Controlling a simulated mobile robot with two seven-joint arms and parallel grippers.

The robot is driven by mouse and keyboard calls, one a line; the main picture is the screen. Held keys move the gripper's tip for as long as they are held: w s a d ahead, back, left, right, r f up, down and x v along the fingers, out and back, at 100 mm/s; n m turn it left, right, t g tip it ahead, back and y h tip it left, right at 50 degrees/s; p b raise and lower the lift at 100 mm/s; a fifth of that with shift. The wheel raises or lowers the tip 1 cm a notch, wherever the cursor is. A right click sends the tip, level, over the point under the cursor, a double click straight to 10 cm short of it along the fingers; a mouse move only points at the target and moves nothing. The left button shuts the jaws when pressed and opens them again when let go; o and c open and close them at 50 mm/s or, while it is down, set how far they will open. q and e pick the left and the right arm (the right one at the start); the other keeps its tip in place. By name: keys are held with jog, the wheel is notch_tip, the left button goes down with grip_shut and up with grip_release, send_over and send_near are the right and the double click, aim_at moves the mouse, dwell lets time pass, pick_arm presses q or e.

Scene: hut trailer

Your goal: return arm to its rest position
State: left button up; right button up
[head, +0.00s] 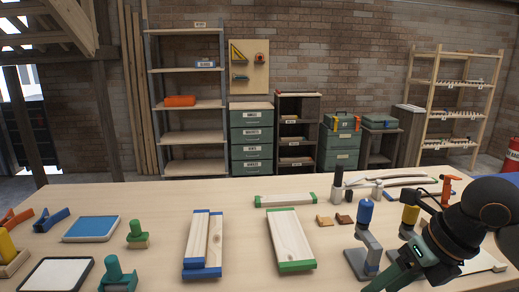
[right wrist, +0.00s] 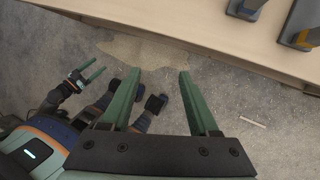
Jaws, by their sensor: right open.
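My right arm comes in from the right in the head view, its dark wrist over the table's front right part. Its gripper (right wrist: 155,78) is open and empty in the right wrist view, with its two green fingers wide apart. In that view the fingers show against the grey floor, in front of the table edge. A second gripper with green fingers, my left one (right wrist: 93,71), is small at the left of the right wrist view. Its fingers look apart with nothing between them. The left arm is not in the head view.
The wooden table (head: 150,200) holds boards with blue ends (head: 203,240), a green-ended board (head: 290,240), a blue-topped stand (head: 364,240) and a blue tray (head: 90,228). The stand is close to my right wrist. Shelves (head: 190,103) and cabinets (head: 252,140) line the back wall.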

jog(key=s+a+r+m+y+p, duration=0.1)
jog(key=a+r+m+y, duration=0.15)
jog(key=a+y, duration=0.6)
jog(key=s+a+r+m+y+p, duration=0.1)
jog(key=s+a+m+y+p, duration=0.15)
jog(key=a+y, duration=0.6)
jog(key=w+d+f+m+t+h, duration=0.35)
jog(key=f+m+t+h, duration=0.3)
jog(key=m, duration=0.45)
jog(key=w+d+f+m+t+h, duration=0.3)
jog(key=d+f+m+t+h, duration=0.25)
jog(key=m+t, duration=0.4)
pick_arm(q)
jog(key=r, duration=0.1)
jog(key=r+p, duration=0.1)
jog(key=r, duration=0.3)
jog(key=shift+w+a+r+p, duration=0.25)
jog(key=shift+p, duration=0.15)
pick_arm(e)
jog(key=s+d+f+m+g+h, duration=0.1)
jog(key=s+f+m+g+h, duration=0.2)
jog(key=s+f, duration=0.4)
jog(key=s+d+f+m+g+h, duration=0.1)
jog(key=s+f+m+g+h, duration=0.2)
jog(key=f, duration=1.3)
jog(key=s+m+g, duration=0.3)
jog(key=s+m, duration=0.1)
jog(key=m, duration=0.1)
jog(key=shift+s+d+h, duration=0.25)
jog(key=shift+s+h, duration=0.15)
